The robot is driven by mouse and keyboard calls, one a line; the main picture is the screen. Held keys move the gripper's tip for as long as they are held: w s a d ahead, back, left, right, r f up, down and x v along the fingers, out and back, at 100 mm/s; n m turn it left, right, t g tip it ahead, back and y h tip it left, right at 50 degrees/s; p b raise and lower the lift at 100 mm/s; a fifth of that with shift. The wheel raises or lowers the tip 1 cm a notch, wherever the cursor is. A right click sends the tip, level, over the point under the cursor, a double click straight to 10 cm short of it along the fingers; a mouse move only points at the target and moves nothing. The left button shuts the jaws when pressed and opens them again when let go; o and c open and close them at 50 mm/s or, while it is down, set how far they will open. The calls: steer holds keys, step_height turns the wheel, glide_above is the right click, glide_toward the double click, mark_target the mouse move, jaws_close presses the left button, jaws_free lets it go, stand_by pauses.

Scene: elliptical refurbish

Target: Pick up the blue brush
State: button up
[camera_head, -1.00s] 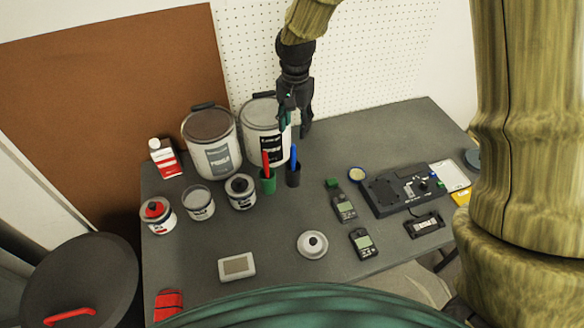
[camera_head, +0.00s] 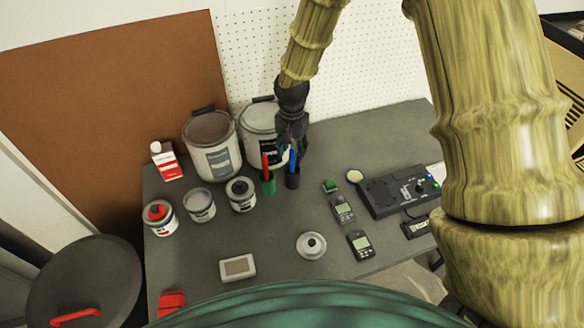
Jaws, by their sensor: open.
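The blue brush (camera_head: 292,160) stands upright in a dark cup (camera_head: 292,180) near the middle back of the table. Only its blue handle shows above the cup. My gripper (camera_head: 293,147) is open and points down at the blue handle, just behind or around its top. I cannot tell whether the fingers touch it. A red brush (camera_head: 265,165) stands in a green cup (camera_head: 268,186) just left of the dark cup.
Two large paint buckets (camera_head: 213,160) stand behind and left of the cups. Several small cans, including one with a red cap (camera_head: 158,217), stand at left. Meters (camera_head: 343,209), a black device (camera_head: 385,195) and a round lid (camera_head: 311,245) lie to the right.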

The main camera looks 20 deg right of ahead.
steer(key=shift+f, duration=0.75)
jaws_close()
steer(key=shift+r, duration=0.1)
